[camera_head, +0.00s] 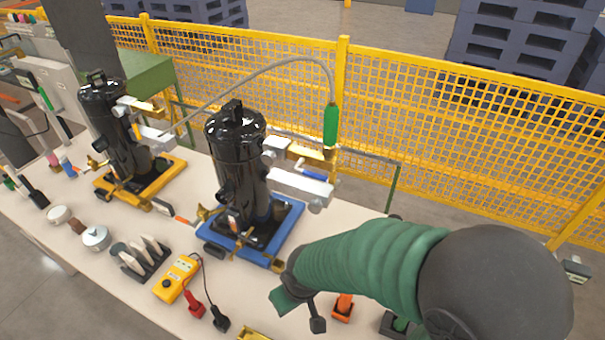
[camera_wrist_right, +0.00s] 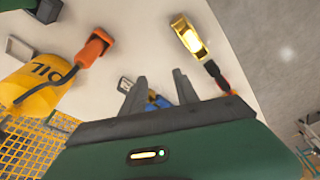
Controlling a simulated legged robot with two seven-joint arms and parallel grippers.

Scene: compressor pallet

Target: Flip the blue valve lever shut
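A blue lever (camera_head: 314,174) sits on the grey and brass pipework beside the black cylinder (camera_head: 238,165) of the compressor unit on the blue base (camera_head: 268,250). My right arm comes in from the right in the head view, its hand low in front of that unit and apart from the lever. In the right wrist view my right gripper (camera_wrist_right: 160,77) has its two dark fingers apart, with nothing held. A small blue and yellow thing (camera_wrist_right: 157,101) shows between the fingers, partly hidden; I cannot tell what it is. My left gripper is not in view.
A second black compressor unit (camera_head: 120,135) stands on a yellow base at the left. A yellow meter (camera_head: 176,279) with red and black leads lies on the table front. A yellow mesh fence (camera_head: 450,125) runs behind. An oil can (camera_wrist_right: 38,85) shows in the wrist view.

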